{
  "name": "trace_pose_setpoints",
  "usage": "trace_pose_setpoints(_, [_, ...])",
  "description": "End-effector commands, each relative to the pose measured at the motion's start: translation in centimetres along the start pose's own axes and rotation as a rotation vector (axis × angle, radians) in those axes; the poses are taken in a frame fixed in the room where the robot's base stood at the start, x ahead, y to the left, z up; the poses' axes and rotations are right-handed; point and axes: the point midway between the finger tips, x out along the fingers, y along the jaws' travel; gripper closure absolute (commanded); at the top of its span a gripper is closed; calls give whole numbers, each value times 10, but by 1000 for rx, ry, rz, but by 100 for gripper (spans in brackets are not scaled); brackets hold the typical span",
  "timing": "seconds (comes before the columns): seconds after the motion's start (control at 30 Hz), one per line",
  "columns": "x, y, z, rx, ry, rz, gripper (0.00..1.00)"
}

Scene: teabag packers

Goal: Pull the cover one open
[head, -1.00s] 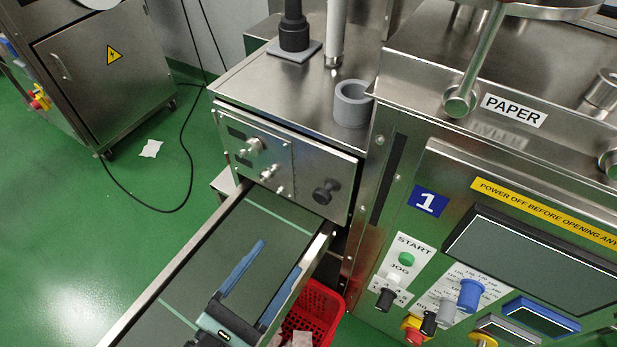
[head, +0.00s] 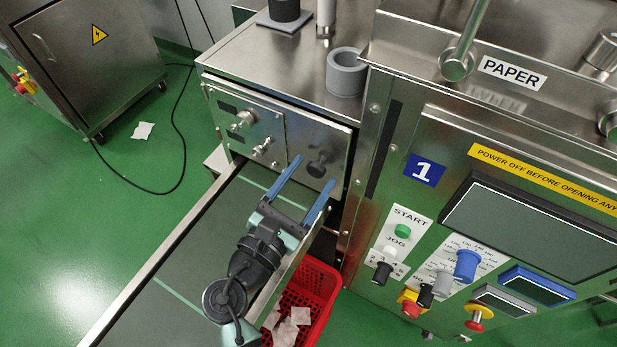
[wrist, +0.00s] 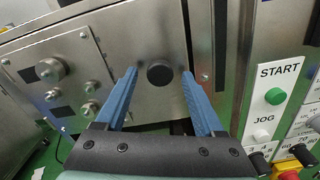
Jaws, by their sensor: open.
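The cover is a steel front panel (head: 285,138) on the box of machine 1, and it looks shut. It carries a round black knob (head: 317,166) at its right side. In the wrist view the knob (wrist: 160,73) sits between the two blue fingertips. My gripper (head: 315,170) is open, its fingers pointing at the panel on either side of the knob; it also shows in the wrist view (wrist: 158,76). There is a visible gap between the knob and each finger. I cannot tell how far the tips reach past the knob.
A green conveyor (head: 200,245) runs below the panel and under my arm. A red basket (head: 322,290) with paper pieces stands right of it. The control panel with a green START button (head: 403,231) is close on the right. Metal valves (head: 243,120) stick out at left.

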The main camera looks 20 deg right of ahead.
Motion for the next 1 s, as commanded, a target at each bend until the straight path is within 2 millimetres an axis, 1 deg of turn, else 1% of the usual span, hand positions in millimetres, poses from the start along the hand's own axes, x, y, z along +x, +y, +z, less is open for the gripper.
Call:
trace_pose_setpoints(0.17, [0, 0, 0, 0, 0, 0, 30])
trace_pose_setpoints(0.2, [0, 0, 0, 0, 0, 0, 31])
trace_pose_setpoints(0.37, [0, 0, 0, 0, 0, 0, 60])
trace_pose_setpoints(0.5, [0, 0, 0, 0, 0, 0, 85])
trace_pose_setpoints(0.57, [0, 0, 0, 0, 0, 0, 96])
trace_pose_setpoints(0.6, [0, 0, 0, 0, 0, 0, 100])
trace_pose_setpoints(1.0, [0, 0, 0, 0, 0, 0, 100])
